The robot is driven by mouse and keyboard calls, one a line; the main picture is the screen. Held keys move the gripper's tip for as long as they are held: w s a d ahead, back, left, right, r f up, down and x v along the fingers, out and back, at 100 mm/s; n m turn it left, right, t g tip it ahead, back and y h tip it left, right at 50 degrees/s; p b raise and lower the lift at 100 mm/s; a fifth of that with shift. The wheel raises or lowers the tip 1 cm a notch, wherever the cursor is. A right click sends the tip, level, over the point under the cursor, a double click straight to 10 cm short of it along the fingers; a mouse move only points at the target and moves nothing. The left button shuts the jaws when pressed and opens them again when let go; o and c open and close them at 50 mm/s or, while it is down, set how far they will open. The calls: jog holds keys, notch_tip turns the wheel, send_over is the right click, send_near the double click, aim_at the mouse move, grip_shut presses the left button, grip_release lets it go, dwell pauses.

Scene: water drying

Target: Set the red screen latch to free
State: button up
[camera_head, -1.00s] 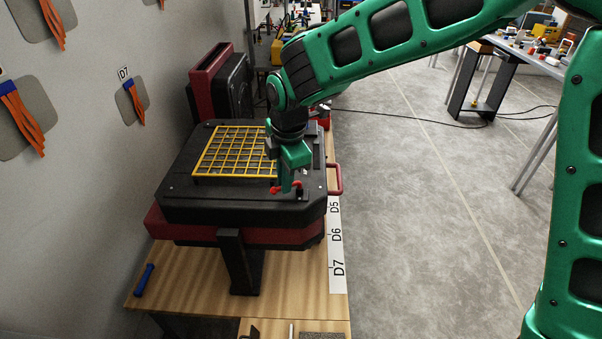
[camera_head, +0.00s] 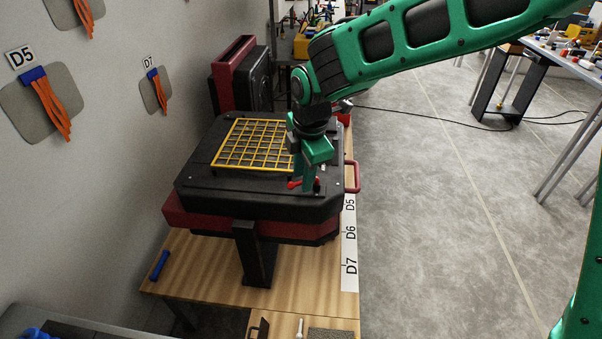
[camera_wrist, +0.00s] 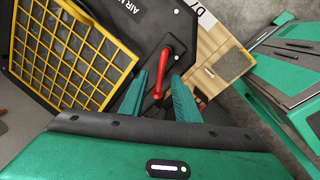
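The red screen latch (camera_wrist: 163,72) is a short lever on the black top of the machine (camera_head: 205,190), beside the yellow screen grid (camera_wrist: 60,50). In the head view the latch (camera_head: 294,184) shows just at my gripper's fingertips, at the machine's near right corner. My gripper (camera_wrist: 159,80) points down at it with its two green fingers apart, one on each side of the lever's rounded end. I cannot tell whether either finger touches it. The grid (camera_head: 255,145) lies flat on the machine top.
A red side handle (camera_head: 353,177) sticks out at the machine's right. The machine stands on a wooden bench (camera_head: 205,268) with a blue cylinder (camera_head: 159,265). A grey wall with hung orange strips (camera_head: 52,108) is at left; open floor (camera_head: 430,220) lies right.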

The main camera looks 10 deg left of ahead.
notch_tip(320, 180, up, 10)
jog(key=s+d, duration=0.1)
jog(key=shift+s+r, duration=0.25)
jog(key=shift+s, duration=0.05)
jog(key=shift+d, duration=0.15)
jog(key=s+d+m+h, duration=0.2)
jog(key=d+m, duration=1.1)
jog(key=d, duration=1.7)
jog(key=s+d+f+m+g, duration=0.1)
jog(key=s+d+f+m, duration=0.1)
jog(key=s+d+m, duration=0.7)
jog(key=s+d+f+m+y, duration=0.1)
jog(key=s+d+f+m, duration=0.2)
jog(key=s+d+m, duration=0.6)
jog(key=s, duration=0.4)
jog(key=shift+s+f+g, duration=0.2)
jog(key=shift+g, duration=0.2)
jog(key=shift+d, duration=0.1)
